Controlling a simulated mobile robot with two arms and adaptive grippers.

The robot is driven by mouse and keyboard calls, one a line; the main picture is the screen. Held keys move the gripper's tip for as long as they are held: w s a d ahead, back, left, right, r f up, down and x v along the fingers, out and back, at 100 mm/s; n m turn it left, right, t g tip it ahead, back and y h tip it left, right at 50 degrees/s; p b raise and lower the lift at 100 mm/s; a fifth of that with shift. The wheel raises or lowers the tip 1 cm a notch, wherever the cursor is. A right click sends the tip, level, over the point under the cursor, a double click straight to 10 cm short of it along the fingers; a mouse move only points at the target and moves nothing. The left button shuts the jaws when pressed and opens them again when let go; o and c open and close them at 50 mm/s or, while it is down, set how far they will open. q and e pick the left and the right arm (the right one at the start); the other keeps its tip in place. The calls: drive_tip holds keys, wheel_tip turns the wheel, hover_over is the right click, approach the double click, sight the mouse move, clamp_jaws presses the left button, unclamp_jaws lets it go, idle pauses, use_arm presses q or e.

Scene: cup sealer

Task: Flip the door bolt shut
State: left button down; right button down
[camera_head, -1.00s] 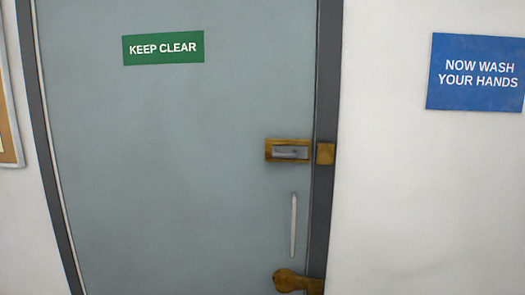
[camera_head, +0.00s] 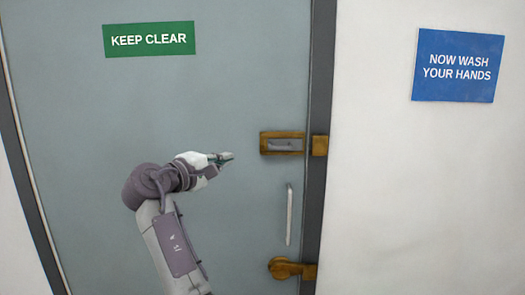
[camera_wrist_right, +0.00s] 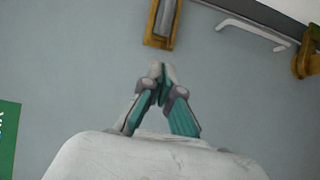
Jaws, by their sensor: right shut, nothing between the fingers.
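The brass door bolt (camera_head: 282,143) is mounted on the grey-blue door (camera_head: 130,105) near its right edge, with a grey sliding bar in its frame. A brass keeper (camera_head: 320,145) sits on the dark door frame just right of it. My right gripper (camera_head: 228,156) is shut and empty, a short way left of the bolt and slightly lower in the picture, apart from it. In the right wrist view the shut fingertips (camera_wrist_right: 160,68) point toward the bolt (camera_wrist_right: 160,25), which is partly cut off at the top edge. My left gripper is not in view.
A pale vertical handle (camera_head: 289,214) and a brass lever fitting (camera_head: 290,268) are below the bolt. A green sign (camera_head: 149,40) is on the door, and a blue sign (camera_head: 457,66) on the white wall. The door surface around the gripper is clear.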

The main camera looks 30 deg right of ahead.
drive_tip(key=s+d+p+x, duration=0.1)
drive_tip(key=p+x, duration=0.5)
drive_tip(key=x, duration=0.6)
drive_tip(key=shift+s+d, duration=0.35)
drive_tip(key=shift+s, duration=0.2)
